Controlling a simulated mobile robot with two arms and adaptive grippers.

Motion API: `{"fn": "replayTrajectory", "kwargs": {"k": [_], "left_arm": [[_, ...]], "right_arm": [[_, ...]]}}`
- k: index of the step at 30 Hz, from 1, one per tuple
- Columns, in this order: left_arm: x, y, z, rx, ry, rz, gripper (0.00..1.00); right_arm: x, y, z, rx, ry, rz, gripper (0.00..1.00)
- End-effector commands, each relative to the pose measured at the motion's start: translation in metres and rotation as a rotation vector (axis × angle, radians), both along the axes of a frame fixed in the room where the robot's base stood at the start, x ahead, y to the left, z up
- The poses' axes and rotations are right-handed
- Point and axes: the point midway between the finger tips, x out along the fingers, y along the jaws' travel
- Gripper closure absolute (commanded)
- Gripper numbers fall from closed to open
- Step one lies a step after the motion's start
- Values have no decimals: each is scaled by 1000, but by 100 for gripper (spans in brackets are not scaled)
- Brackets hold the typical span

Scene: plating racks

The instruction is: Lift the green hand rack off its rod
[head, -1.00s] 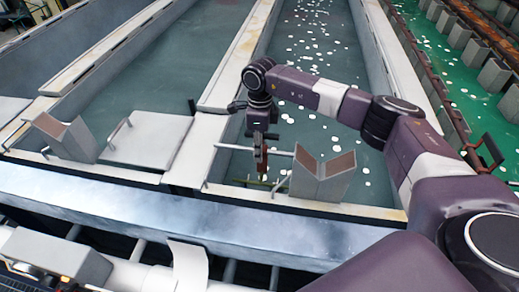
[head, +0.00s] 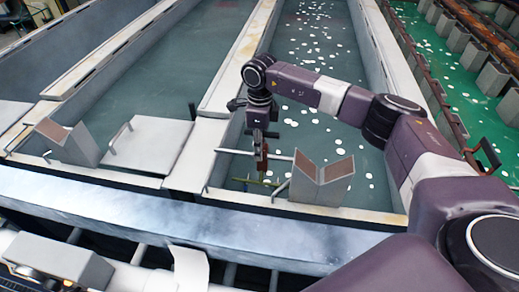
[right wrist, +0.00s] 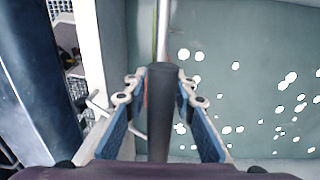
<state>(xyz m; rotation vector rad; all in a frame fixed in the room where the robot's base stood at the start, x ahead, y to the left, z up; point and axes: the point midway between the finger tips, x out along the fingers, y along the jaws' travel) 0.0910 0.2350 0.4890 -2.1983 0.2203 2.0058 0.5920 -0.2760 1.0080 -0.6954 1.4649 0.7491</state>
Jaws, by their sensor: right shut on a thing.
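The rod (head: 236,151) is a thin pale bar across the near end of the tank. My right gripper (head: 262,150) points down at the rod's middle. In the right wrist view its blue-padded fingers (right wrist: 158,100) stand on both sides of a dark cylinder (right wrist: 159,115), and the silver rod (right wrist: 163,20) runs beyond it. The green hand rack (head: 258,183) shows as thin greenish parts under the gripper, mostly hidden; a thin green edge also shows beside the rod in the right wrist view. The jaws are closed on it, their contact mostly hidden. My left gripper is out of view.
A grey V-shaped block (head: 320,182) stands close to the right of the gripper on the tank's near rim (head: 375,212). A similar block (head: 68,143) and a flat grey panel (head: 150,145) are at the left. Pale specks dot the tank's surface.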

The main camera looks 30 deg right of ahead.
Motion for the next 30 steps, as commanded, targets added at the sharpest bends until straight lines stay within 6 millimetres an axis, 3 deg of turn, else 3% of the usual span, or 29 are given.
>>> {"fn": "replayTrajectory", "kwargs": {"k": [6, 16, 30], "left_arm": [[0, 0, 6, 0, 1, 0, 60], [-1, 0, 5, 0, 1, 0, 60], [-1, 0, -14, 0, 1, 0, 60]], "right_arm": [[1, 0, 12, 1, -3, 0, 100], [1, 0, 12, 1, -3, 0, 100], [21, -14, 11, 2, -4, -1, 100]]}}
